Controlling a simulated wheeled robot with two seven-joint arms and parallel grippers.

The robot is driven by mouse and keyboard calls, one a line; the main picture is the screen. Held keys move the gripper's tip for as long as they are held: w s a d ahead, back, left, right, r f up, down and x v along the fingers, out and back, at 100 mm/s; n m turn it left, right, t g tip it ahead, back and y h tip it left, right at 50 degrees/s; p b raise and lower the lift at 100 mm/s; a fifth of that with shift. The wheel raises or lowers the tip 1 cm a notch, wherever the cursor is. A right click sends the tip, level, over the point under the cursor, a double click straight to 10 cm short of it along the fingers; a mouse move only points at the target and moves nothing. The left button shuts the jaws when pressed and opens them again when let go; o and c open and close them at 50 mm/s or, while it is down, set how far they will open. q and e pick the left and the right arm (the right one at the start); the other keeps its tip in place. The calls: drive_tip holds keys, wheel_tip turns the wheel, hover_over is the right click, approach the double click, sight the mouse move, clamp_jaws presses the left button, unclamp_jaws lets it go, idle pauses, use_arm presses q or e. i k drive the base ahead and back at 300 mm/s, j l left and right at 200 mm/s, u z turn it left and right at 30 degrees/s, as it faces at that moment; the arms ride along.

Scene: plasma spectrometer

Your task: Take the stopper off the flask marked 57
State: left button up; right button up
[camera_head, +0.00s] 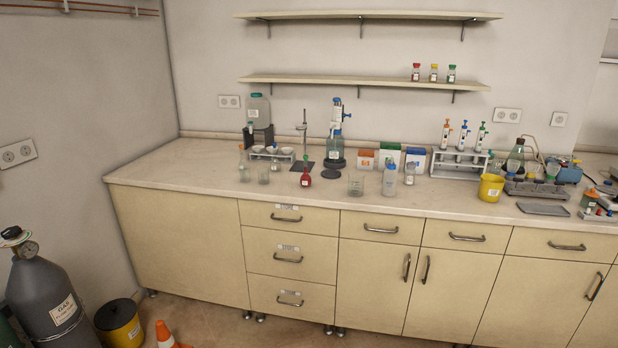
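Neither of my grippers is in view. Several small labelled vessels stand on the counter (205,180), but their labels are too small to read, so I cannot tell which flask is marked 57. A flask with red liquid (306,180) stands near the front edge, left of the middle. A small clear flask (243,174) stands to the left, with an orange-brown top. Another small clear flask (409,176) stands right of the middle, next to a bottle with a blue top (390,182). All stand upright.
Beakers (355,187), a pipette rack (459,166) and a yellow container (491,188) share the counter. Its left end is bare. Shelves (360,80) hang above. A gas cylinder (45,300), a yellow-black bin (120,325) and an orange cone (166,337) stand on the floor at left.

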sight(306, 180)
drive_tip(key=i+l+z, duration=0.15)
drive_tip(key=i+j+z, duration=0.75)
